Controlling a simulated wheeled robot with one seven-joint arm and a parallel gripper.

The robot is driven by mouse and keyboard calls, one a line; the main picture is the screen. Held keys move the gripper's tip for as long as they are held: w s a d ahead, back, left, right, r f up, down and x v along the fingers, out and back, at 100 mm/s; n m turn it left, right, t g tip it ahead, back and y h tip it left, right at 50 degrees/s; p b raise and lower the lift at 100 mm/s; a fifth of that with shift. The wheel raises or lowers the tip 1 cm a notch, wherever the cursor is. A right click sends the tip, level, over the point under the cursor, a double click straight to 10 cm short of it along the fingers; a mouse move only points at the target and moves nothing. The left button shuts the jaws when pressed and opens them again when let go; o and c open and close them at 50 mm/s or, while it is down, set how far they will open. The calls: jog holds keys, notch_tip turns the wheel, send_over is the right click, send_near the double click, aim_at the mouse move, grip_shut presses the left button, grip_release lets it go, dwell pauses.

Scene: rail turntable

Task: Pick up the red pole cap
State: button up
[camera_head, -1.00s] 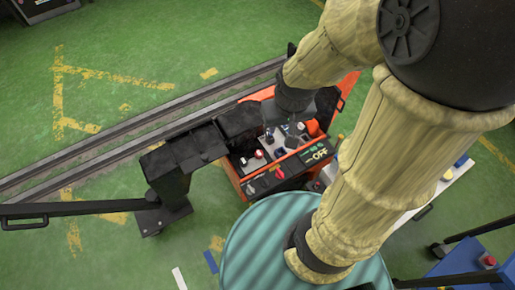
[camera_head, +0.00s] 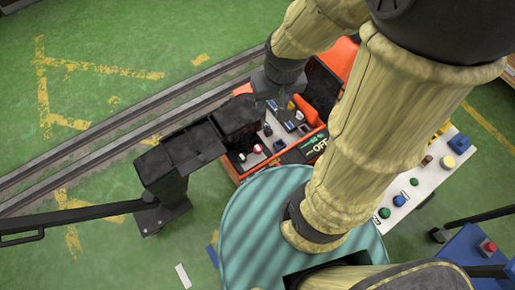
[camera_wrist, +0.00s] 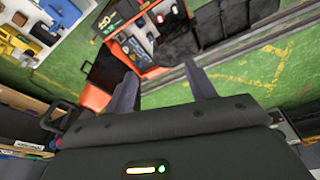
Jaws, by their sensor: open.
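A small red piece on a white base (camera_head: 257,148), which looks like the red pole cap, sits inside the open orange box (camera_head: 236,170) in the head view. A matching red piece shows near the top of the wrist view (camera_wrist: 160,18). My gripper (camera_wrist: 163,86) is open and empty, with both fingers pointing toward the box side. In the head view my gripper (camera_head: 284,108) is over the back part of the box, partly hidden by my arm.
Rails (camera_head: 100,142) cross the green floor behind the box. A black bar structure (camera_head: 200,143) stands at the box's left. A ribbed teal drum (camera_head: 250,215) is in front. A white panel with coloured knobs (camera_head: 420,190) lies at the right.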

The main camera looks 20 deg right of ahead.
jog(key=shift+o, duration=0.3)
jog(key=w+f+b, duration=0.4)
jog(key=f+b, duration=0.2)
jog(key=f, duration=0.4)
jog(key=w+f+n+g+b, duration=0.1)
jog(key=w+f+b, duration=0.3)
jog(key=f, duration=0.5)
jog(key=b, duration=0.2)
jog(key=shift+w+f+b, duration=0.35)
jog(key=shift+b, duration=0.05)
jog(key=n+g+b, duration=0.2)
jog(key=b, duration=0.8)
send_over(258, 148)
notch_tip(258, 148, down, 20)
jog(key=shift+w, duration=0.2)
notch_tip(258, 148, down, 12)
jog(key=b, duration=0.3)
jog(key=shift+f, duration=0.15)
notch_tip(258, 148, down, 5)
jog(key=shift+s+f+b, duration=0.1)
jog(key=shift+b, duration=0.75)
